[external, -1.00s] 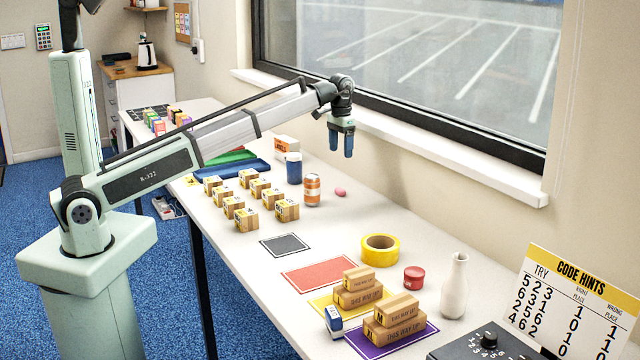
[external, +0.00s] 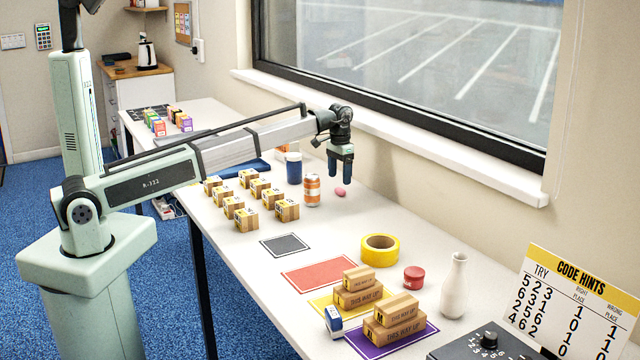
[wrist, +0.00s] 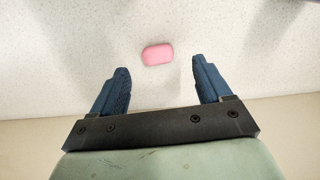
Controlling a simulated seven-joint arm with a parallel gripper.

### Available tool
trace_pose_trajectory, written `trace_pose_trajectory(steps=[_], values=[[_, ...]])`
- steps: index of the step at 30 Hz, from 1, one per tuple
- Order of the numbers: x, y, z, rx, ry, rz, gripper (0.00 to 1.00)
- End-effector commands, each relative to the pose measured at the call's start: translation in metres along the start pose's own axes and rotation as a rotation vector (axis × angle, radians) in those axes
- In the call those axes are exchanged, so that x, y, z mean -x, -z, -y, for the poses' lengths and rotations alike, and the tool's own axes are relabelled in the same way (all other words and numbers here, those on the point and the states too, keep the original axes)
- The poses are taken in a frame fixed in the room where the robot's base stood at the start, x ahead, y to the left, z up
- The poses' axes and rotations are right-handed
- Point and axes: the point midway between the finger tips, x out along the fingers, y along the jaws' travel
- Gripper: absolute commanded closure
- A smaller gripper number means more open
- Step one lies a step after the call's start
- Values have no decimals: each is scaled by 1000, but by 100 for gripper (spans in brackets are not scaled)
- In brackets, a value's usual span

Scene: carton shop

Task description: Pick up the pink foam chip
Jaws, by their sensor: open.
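The pink foam chip (external: 340,191) lies on the white table near the window side, to the right of the orange-and-white can. In the wrist view the pink foam chip (wrist: 157,54) lies just beyond the fingertips, centred a little left of the middle of the gap. My gripper (external: 340,174) points down above the table, its tips a little above the chip. In the wrist view my gripper (wrist: 161,80) is open, with its two blue fingers wide apart and nothing between them.
The orange-and-white can (external: 312,189) and a dark blue cup (external: 294,168) stand left of the chip. Several small cartons (external: 250,199) stand further left. A yellow tape roll (external: 380,250) lies nearer the front.

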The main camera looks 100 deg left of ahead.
Motion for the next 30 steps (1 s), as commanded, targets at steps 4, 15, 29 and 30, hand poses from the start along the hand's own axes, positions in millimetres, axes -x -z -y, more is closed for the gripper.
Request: trace_pose_trajectory(steps=[4,15,29,30], values=[[-19,0,-3,0,0,2,22],[-43,1,-3,0,0,0,22],[-43,1,-3,0,0,0,59],[-43,1,-3,0,0,0,63]])
